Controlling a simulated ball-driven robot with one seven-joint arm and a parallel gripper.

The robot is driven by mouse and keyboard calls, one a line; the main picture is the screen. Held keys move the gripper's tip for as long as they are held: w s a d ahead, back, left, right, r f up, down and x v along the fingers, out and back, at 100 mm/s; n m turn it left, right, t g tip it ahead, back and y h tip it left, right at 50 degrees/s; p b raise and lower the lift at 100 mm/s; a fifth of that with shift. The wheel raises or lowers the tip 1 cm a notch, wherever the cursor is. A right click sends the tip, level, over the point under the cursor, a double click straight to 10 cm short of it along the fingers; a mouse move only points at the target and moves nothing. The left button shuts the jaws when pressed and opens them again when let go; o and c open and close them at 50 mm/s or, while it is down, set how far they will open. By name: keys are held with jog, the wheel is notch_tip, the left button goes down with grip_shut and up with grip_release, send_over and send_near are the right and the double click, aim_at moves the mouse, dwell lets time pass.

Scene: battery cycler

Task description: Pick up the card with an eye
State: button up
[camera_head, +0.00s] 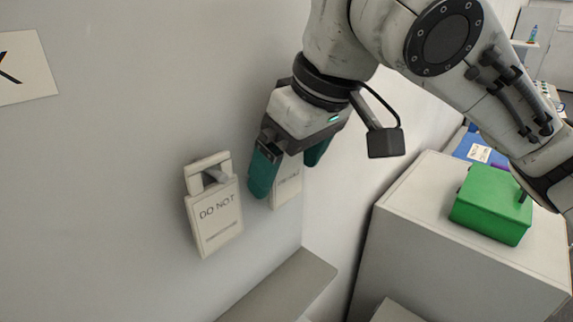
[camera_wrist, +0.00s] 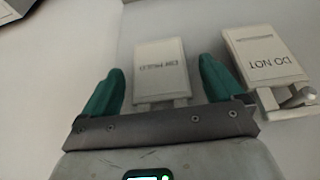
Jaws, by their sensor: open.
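Two pale cards hang on the grey wall. The left one, the DO NOT card (camera_head: 216,222), has a rectangular opening at its top with a peg through it; in the wrist view this card (camera_wrist: 266,58) is at the right, upside down. The second card (camera_head: 289,190) has small lettering I cannot read surely and is partly hidden behind my gripper (camera_head: 287,174). In the wrist view, this second card (camera_wrist: 160,72) lies between the teal fingers of my gripper (camera_wrist: 161,70). The fingers are apart, and no contact with the card is clear. I see no drawn eye on either card.
A grey ledge (camera_head: 281,288) juts out low under the cards. A white cabinet (camera_head: 440,262) at the right carries a green box (camera_head: 490,204). A white sign (camera_head: 24,68) is on the wall at upper left.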

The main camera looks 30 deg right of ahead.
jog(key=c, duration=1)
jog(key=shift+r+b, duration=0.15)
jog(key=shift+b, duration=0.2)
